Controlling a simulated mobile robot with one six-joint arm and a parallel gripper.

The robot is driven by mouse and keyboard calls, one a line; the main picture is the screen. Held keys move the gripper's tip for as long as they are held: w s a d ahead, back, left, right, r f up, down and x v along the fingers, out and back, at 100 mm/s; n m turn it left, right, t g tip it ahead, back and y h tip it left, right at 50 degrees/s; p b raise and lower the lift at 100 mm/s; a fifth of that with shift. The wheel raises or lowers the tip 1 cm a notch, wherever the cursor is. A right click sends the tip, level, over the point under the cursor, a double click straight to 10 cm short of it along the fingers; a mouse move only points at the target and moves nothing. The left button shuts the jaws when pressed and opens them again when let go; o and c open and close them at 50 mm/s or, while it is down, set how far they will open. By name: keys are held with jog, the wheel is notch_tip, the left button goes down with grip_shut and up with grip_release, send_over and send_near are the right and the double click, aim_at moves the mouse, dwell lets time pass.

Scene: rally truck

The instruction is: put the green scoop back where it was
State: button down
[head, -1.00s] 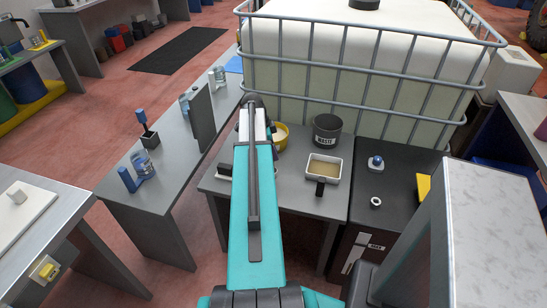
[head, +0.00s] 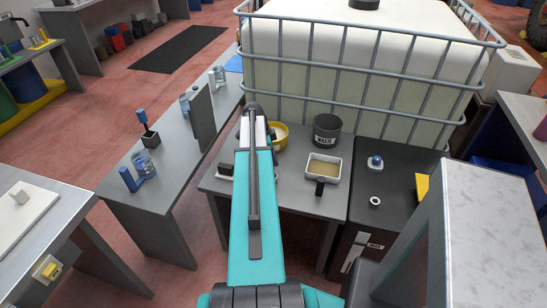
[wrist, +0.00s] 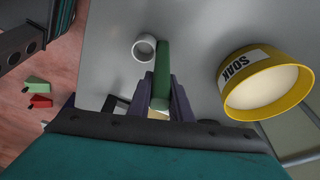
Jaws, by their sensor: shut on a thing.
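In the wrist view my gripper (wrist: 161,92) is shut on the green scoop (wrist: 163,62), whose green bar sticks out between the two fingers, above the grey table top. A white ring-shaped piece (wrist: 144,47) lies just left of the green bar; I cannot tell whether it touches it. The far end of the scoop below the fingers is mostly hidden. In the head view my arm covers the gripper and the scoop.
A yellow bowl (wrist: 265,84) marked SOAK stands right of the gripper. The grey table (head: 290,185) also holds a dark WASTE pot (head: 327,131) and a white tray (head: 323,167). A caged white tank (head: 370,60) stands behind.

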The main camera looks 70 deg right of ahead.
jog(key=shift+f, duration=0.15)
jog(key=c, duration=1.6)
grip_release()
jog(key=shift+r, duration=0.2)
jog(key=shift+b+v, duration=1.2)
jog(key=shift+v, duration=4.75)
jog(key=shift+a, duration=0.15)
